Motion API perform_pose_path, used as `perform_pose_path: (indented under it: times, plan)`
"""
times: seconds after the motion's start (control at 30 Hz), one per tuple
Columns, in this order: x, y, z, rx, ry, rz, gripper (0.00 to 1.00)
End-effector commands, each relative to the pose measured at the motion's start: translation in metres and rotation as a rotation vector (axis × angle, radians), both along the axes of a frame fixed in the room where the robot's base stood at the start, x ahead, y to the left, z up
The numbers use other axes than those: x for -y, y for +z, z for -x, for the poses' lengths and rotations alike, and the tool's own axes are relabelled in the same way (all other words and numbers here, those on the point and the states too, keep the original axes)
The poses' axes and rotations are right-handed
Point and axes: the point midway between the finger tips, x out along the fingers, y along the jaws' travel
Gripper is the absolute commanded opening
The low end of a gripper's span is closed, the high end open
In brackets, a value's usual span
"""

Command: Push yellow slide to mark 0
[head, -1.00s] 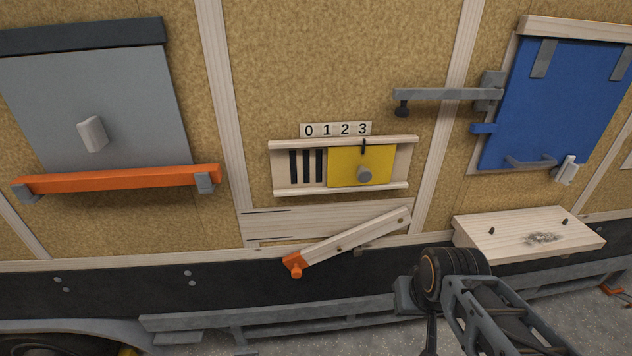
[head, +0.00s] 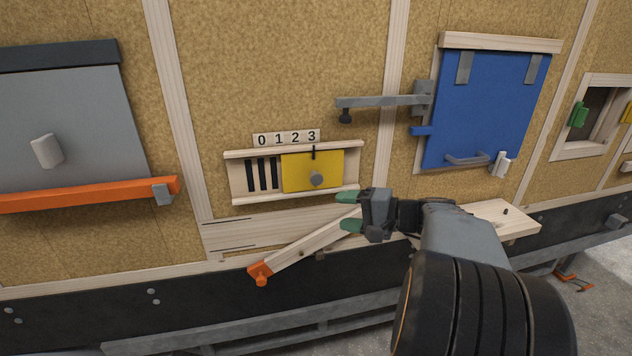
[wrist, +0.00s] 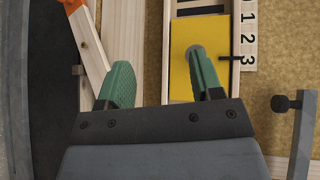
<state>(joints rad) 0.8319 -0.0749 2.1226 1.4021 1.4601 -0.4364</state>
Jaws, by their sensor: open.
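The yellow slide (head: 300,172) sits in a pale wooden track (head: 240,204) on the wall. It has a grey round knob (head: 316,179) and a black pointer at its top edge, which stands at the 3 of the number strip (head: 287,138) reading 0 1 2 3. Dark slots show to the left of the slide. My gripper (head: 347,213) is open and empty, with green fingertips, below and right of the slide. In the wrist view my gripper (wrist: 160,82) has one finger overlapping the knob and the yellow slide (wrist: 185,75); contact cannot be told.
A tilted wooden bar with an orange end (head: 261,273) hangs below the track. A grey metal arm (head: 385,102) juts out at upper right, beside a blue door (head: 487,110). A small wooden shelf (head: 520,222) is at the right, and an orange bar (head: 90,194) at the left.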

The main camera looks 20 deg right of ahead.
Motion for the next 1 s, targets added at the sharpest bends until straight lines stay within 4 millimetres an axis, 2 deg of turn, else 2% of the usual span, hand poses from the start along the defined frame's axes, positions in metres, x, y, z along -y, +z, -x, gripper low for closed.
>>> perform_pose_path:
  times: [0.03, 0.1, 0.2, 0.27, 0.8, 1.0]
  plan:
    - [0.018, 0.006, -0.001, 0.048, -0.043, -0.033, 0.6]
    - [0.035, 0.016, -0.001, 0.105, -0.082, -0.066, 0.6]
    - [0.047, 0.024, -0.003, 0.159, -0.114, -0.09, 0.6]
    - [0.048, 0.027, -0.007, 0.173, -0.123, -0.097, 0.6]
    - [-0.004, 0.029, -0.086, 0.177, -0.124, -0.1, 0.6]
    - [-0.016, 0.028, -0.106, 0.176, -0.127, -0.099, 0.6]
